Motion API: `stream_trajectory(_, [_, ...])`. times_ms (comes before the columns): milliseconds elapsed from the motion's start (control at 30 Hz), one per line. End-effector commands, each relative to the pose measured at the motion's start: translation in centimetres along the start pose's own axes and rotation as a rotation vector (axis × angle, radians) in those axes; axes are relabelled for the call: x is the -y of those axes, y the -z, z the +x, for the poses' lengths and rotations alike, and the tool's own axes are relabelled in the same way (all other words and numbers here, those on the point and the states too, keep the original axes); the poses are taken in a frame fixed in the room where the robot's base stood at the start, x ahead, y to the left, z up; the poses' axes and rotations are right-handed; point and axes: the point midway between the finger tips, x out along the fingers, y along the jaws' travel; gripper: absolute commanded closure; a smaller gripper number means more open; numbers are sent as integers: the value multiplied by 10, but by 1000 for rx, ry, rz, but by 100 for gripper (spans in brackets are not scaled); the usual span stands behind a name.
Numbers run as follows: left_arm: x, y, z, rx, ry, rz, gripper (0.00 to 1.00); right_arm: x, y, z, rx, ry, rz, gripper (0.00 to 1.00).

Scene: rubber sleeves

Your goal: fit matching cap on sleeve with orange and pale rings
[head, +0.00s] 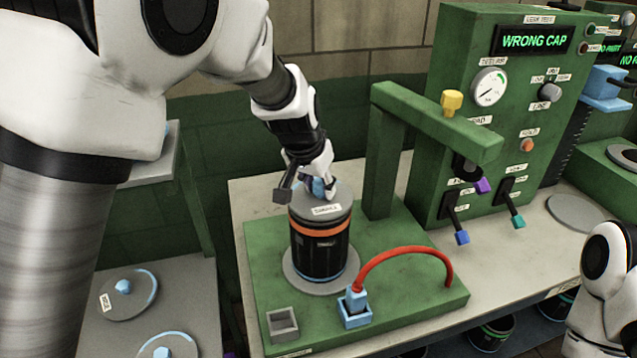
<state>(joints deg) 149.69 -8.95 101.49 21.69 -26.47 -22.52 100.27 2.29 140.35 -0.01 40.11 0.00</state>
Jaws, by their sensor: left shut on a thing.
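The black sleeve (318,258) stands upright on a round grey plate on the green test stand. An orange ring runs around it near the top, and a pale band shows near its base. A grey cap (341,200) with a white label sits on top of the sleeve. My left gripper (312,188) is over the cap, shut on its blue knob, which is partly hidden by the fingers. I cannot tell whether the cap is fully seated. My right gripper is not in view; part of my right arm shows at the lower right.
The tester display (531,39) reads "WRONG CAP". A green overhead arm (437,120) stands right of the sleeve. A red hose (405,255) arches from a blue fitting (355,306). Other grey caps (118,306) with blue knobs lie on the left table. A small grey box (283,324) sits in front.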

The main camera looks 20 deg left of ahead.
Motion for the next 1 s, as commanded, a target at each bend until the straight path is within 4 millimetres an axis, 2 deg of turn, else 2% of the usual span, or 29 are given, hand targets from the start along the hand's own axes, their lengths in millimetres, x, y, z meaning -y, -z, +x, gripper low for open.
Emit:
stream_trajectory(233, [0,-1,1,1,0,0,100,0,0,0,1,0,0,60])
stream_trajectory(267, [0,-1,1,1,0,0,62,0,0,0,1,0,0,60])
stream_trajectory(333, [0,-1,1,1,0,0,37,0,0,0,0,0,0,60])
stream_trajectory(633, [0,-1,1,3,-1,0,36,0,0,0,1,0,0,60])
stream_trajectory(733, [0,-1,-6,1,-1,0,36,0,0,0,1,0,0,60])
stream_trajectory(867, [0,0,-29,-1,0,0,36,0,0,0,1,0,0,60])
stream_trajectory(1000, [0,0,-66,-3,0,1,36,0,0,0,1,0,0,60])
